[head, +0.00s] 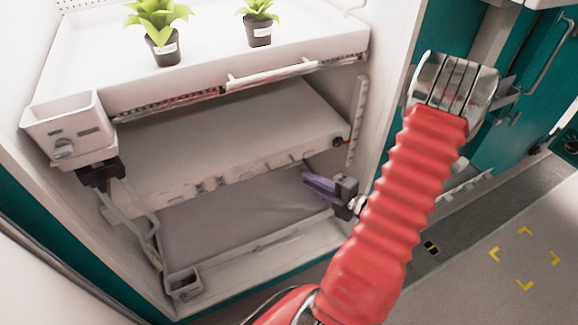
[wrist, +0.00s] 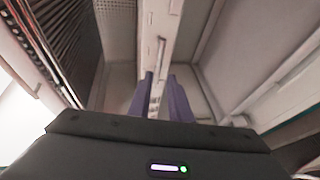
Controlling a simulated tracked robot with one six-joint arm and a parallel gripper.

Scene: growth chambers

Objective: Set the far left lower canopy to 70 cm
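The open chamber shows a middle panel (head: 225,135), which looks like the lower canopy. Its slotted front edge slopes up to the right. A small dark knob with a red spot (head: 340,142) sits at its right end, beside an upright white marked strip (head: 356,120); its figures are too small to read. My gripper (head: 306,181), with purple fingers, is below the panel's front edge on the right. In the wrist view, my gripper (wrist: 160,76) has its fingers apart. A pale slotted strip (wrist: 157,40) shows between and beyond them; contact cannot be told.
The upper tray (head: 85,60) bears two potted plants (head: 163,48) (head: 259,30) and has a white front handle (head: 270,75). A white box with a knob (head: 68,125) is at left. A lower shelf (head: 215,225) lies beneath the gripper.

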